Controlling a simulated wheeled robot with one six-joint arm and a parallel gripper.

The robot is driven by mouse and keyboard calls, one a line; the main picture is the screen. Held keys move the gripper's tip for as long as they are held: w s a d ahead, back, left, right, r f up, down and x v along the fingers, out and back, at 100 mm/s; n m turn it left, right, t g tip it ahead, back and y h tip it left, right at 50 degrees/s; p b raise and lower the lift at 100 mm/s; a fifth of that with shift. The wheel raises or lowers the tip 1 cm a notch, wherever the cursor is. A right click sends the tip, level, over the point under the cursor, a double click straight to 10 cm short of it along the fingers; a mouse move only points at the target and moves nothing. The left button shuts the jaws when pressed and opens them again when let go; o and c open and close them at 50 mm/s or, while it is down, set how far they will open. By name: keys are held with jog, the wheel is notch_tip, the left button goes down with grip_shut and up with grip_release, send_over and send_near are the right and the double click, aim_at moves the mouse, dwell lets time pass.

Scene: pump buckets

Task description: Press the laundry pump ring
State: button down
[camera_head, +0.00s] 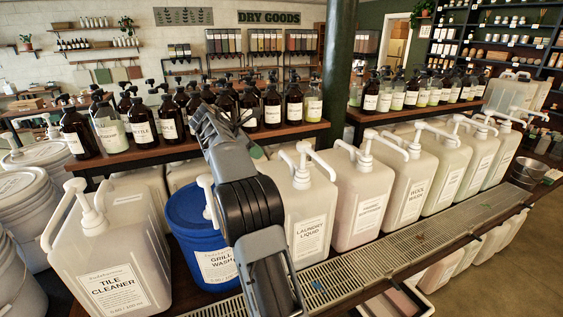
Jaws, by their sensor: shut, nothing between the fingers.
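The laundry liquid container (309,205) is a white jug with a "LAUNDRY LIQUID" label, standing upright just right of my arm. Its white pump (302,165) stands on top, with a spout and a collar at its base. My arm rises from the bottom middle and covers part of the jug's left side. My gripper (208,124) is at the arm's far end, up and to the left of the laundry pump and apart from it. It looks shut and empty, though the arm partly hides its fingers.
A blue grill wash bucket (196,240) and a tile cleaner jug (110,262) stand left of my arm. More pump jugs, including wool wash (409,185), line up to the right. Brown bottles (272,106) crowd the shelf behind. A dark green post (339,70) rises behind the jugs.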

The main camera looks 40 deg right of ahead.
aim_at(297, 167)
jog(key=shift+w+a, duration=0.1)
jog(key=shift+a, duration=0.15)
jog(key=shift+f, duration=0.1)
jog(key=x, duration=0.9)
jog(key=shift+d+f, duration=0.1)
jog(key=shift+d, duration=0.15)
jog(key=d, duration=0.1)
jog(key=s+d, duration=0.1)
jog(key=shift+s+d+p, duration=0.25)
jog(key=shift+d+p, duration=0.15)
jog(key=shift+s+d+f, duration=0.15)
jog(key=shift+s+d, duration=0.05)
jog(key=shift+d, duration=0.35)
